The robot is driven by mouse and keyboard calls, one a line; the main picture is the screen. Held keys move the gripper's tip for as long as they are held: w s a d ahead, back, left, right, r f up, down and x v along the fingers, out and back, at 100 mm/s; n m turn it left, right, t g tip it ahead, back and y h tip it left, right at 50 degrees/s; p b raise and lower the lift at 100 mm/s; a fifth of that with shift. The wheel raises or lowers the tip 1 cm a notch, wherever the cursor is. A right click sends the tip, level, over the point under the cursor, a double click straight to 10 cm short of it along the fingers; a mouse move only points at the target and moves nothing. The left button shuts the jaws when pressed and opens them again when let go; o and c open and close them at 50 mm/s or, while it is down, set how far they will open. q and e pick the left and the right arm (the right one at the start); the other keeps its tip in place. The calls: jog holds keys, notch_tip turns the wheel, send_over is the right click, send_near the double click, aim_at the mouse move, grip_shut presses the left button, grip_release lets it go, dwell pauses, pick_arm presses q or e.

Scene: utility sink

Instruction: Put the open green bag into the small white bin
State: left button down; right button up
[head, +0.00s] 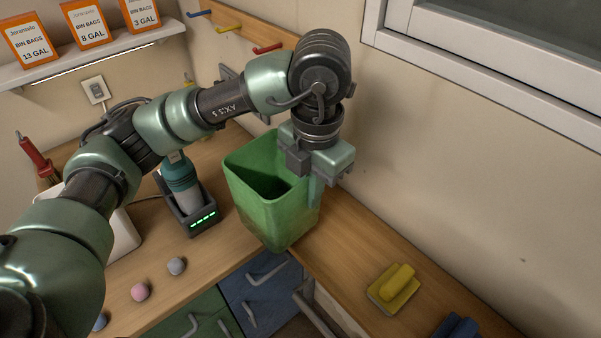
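The open green bag (272,212) is in the middle of the head view, upright, with its mouth facing up and its dark inside showing. My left gripper (316,190) points down at the bag's right rim, with its fingers closed on the bag's wall there. The bag's lower end overlaps the counter's inner corner and the drawer fronts; I cannot tell whether it touches the counter. A white container, apparently the small white bin (122,238), stands on the counter at the left, mostly hidden behind my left arm. My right gripper is not in view.
A teal and white bottle (184,186) stands in a dark holder (204,220) between bin and bag. Small balls (177,266) lie on the front left counter. A yellow sponge (397,283) lies at the right. Bin-bag boxes (87,25) stand on a shelf.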

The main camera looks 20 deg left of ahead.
pick_arm(q)
jog(key=shift+s+d+r+p, duration=0.25)
jog(key=shift+r+p, duration=0.2)
jog(key=shift+r, duration=0.4)
jog(key=shift+s+d+r+p, duration=0.2)
jog(key=shift+s+r+p, duration=0.25)
jog(key=shift+r, duration=0.35)
jog(key=shift+s+d+r+p, duration=0.25)
jog(key=shift+r+p, duration=0.25)
jog(key=shift+r, duration=0.35)
